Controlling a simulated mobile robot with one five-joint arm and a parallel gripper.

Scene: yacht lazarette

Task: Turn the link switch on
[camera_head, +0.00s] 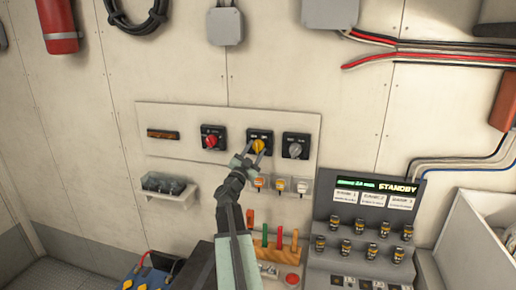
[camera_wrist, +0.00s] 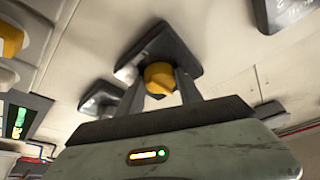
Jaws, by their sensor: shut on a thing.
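A yellow rotary knob (camera_head: 258,146) sits on a black square plate, in the middle of three such switches on the wall panel. I take it for the link switch, but its lettering is too small to read. My gripper (camera_head: 254,153) reaches up to it from below. In the wrist view the yellow knob (camera_wrist: 159,76) sits between the two fingers of my gripper (camera_wrist: 160,88), which are shut on it. The fingers hide part of the knob's sides, and I cannot tell which mark it points at.
A red knob (camera_head: 210,142) is left of the yellow one and a grey knob (camera_head: 295,149) right of it, both close by. Small orange-and-white switches (camera_head: 280,184) are just below. A console (camera_head: 372,205) reading STANDBY stands lower right. A small shelf (camera_head: 168,196) juts out at left.

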